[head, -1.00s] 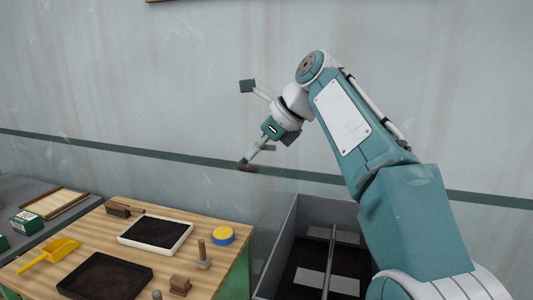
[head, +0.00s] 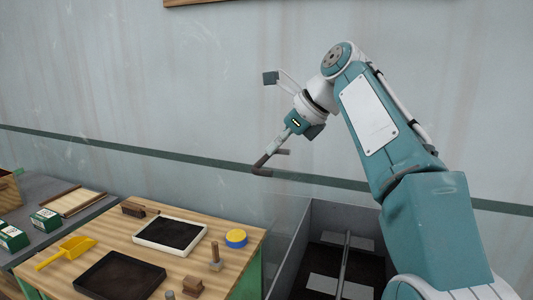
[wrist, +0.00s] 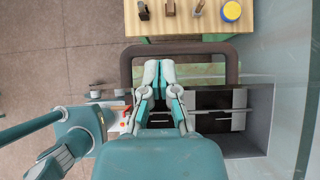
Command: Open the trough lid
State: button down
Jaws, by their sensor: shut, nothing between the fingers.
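The grey trough (head: 301,243) stands right of the wooden table in the head view, partly hidden by my arm. Inside its walls are dark surfaces with pale panels, and a thin metal rod (head: 344,262) runs over them. In the wrist view the trough (wrist: 260,118) is at the right. I cannot tell which part is the lid. My gripper (head: 264,163) is in the air, high and apart from the trough. In the wrist view my gripper (wrist: 158,68) is shut and empty. A dark brown loop (wrist: 236,68) surrounds the fingertips there; I cannot tell what it belongs to.
The wooden table (head: 120,235) holds a white-rimmed tray (head: 138,238), a dark tray (head: 82,284), a yellow scoop (head: 66,252) and a blue-and-yellow tin (head: 236,239). A grey bench is farther left. The wall stands behind.

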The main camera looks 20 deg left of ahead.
jog(key=d+r, duration=0.2)
jog(key=d, duration=1.2)
jog(key=s+d+f+n+t+h, duration=0.2)
jog(key=s+d+f+n+h, duration=0.2)
jog(key=s+d+f+n, duration=0.5)
jog(key=s+d+f+n+t+h, duration=0.3)
jog(key=s+d+f+n, duration=0.6)
jog(key=s+f, duration=0.6)
notch_tip(320, 180, down, 3)
jog(key=shift+d+f+h, duration=0.1)
jog(key=shift+d+h, duration=0.15)
jog(key=shift+h, duration=0.25)
